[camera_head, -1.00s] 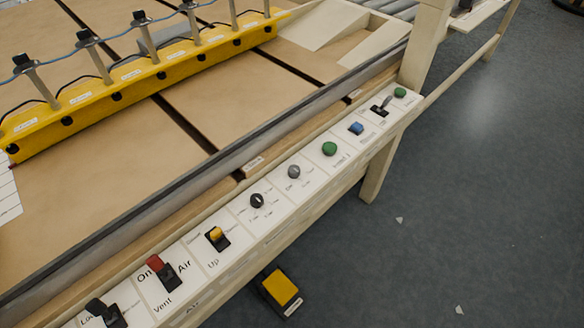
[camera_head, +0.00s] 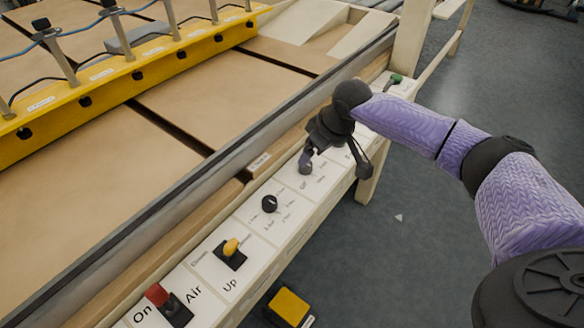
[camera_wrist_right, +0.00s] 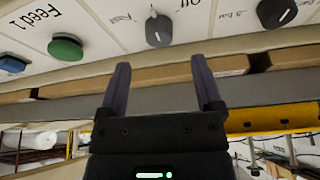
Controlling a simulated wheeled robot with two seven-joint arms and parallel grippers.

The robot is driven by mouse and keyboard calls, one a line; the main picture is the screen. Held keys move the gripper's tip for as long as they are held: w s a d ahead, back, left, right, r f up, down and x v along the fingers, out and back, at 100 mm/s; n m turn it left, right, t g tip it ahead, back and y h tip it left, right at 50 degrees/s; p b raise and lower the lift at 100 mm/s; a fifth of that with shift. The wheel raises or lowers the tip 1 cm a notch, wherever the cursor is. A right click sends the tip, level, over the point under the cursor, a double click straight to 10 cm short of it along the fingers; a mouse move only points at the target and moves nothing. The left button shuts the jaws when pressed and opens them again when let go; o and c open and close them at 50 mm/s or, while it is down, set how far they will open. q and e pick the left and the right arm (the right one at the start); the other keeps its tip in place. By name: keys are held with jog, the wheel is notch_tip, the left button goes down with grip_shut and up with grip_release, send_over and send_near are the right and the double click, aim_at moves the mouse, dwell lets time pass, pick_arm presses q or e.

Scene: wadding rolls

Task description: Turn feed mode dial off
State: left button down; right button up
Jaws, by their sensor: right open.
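A grey dial (camera_head: 305,168) sits on the white control panel, with small markings around it that include "Off". A black dial (camera_head: 269,204) with a white pointer mark sits nearer on the same panel. In the right wrist view the grey dial (camera_wrist_right: 158,30) and the black dial (camera_wrist_right: 277,12) both show; I cannot read for certain which is named feed mode. My right gripper (camera_head: 336,162) is over the panel by the grey dial. In the right wrist view my right gripper (camera_wrist_right: 160,66) is open and empty, its fingers pointing towards the grey dial and apart from it. My left gripper is not in view.
A green button (camera_wrist_right: 65,48) and a blue button (camera_wrist_right: 12,64) are beside the grey dial. A yellow switch (camera_head: 231,247) and a red switch (camera_head: 157,295) are nearer on the panel. A yellow pedal (camera_head: 289,306) lies on the floor. The floor at right is mostly clear.

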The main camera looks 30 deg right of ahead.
aim_at(306, 167)
jog(key=b+x, duration=0.2)
jog(key=x, duration=0.3)
jog(key=shift+w+f, duration=0.1)
jog(key=shift+f, duration=0.2)
jog(key=shift+c, duration=0.3)
